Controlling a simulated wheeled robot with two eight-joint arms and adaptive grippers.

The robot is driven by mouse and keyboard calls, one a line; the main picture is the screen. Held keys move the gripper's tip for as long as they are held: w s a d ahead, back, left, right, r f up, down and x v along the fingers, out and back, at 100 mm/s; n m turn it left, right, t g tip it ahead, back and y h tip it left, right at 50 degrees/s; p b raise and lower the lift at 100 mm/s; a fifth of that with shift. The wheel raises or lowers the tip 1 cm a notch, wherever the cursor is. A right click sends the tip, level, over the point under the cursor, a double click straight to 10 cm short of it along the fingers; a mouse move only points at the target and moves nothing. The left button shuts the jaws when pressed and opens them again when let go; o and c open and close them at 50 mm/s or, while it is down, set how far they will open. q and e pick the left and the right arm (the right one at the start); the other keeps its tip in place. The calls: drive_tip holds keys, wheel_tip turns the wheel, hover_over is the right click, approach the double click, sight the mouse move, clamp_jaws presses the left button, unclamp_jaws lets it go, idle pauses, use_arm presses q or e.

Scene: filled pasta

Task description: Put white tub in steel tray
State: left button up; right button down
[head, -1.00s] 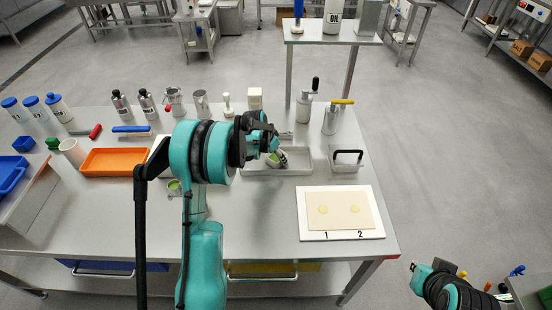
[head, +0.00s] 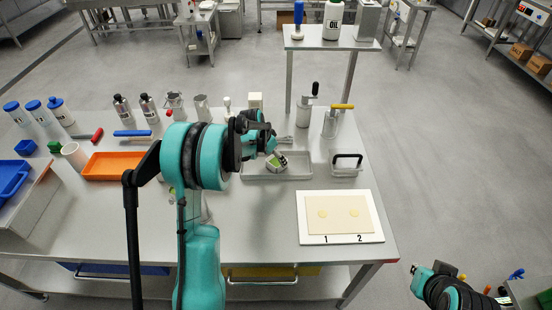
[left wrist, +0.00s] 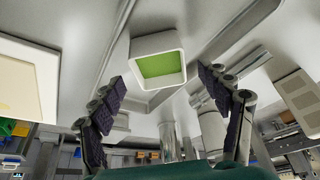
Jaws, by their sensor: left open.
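The white tub (left wrist: 158,65) with a green filling is at the steel tray, and its open top faces my left wrist camera. In the head view the tub (head: 277,161) shows just below my left gripper, within the outline of the steel tray (head: 300,171). My left gripper (left wrist: 165,88) is open. Its two dark finger pads stand on either side of the tub with gaps to it. The left gripper (head: 268,148) partly hides the tub in the head view. My right gripper (head: 432,272) is low at the right, away from the table; its fingers are unclear.
A white board with two numbered spots (head: 340,228) lies right of my left arm. Bottles and metal cans line the back. An orange tray (head: 107,166) is at the left.

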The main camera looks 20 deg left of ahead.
use_arm(q)
drive_tip(key=p+v, duration=0.2)
drive_tip(key=v, duration=0.6)
drive_tip(key=s+d+r+n+t, duration=0.1)
drive_tip(key=s+d+r+n, duration=0.1)
drive_tip(key=s+d+r, duration=0.8)
drive_tip(key=s+d+n+t, duration=0.1)
drive_tip(key=s+d, duration=0.2)
drive_tip(key=s, duration=0.5)
drive_tip(key=s+d+t+y, duration=0.1)
drive_tip(key=s+d, duration=0.2)
drive_tip(key=s, duration=0.6)
drive_tip(key=shift+f+n, duration=0.4)
drive_tip(key=shift+s, duration=0.1)
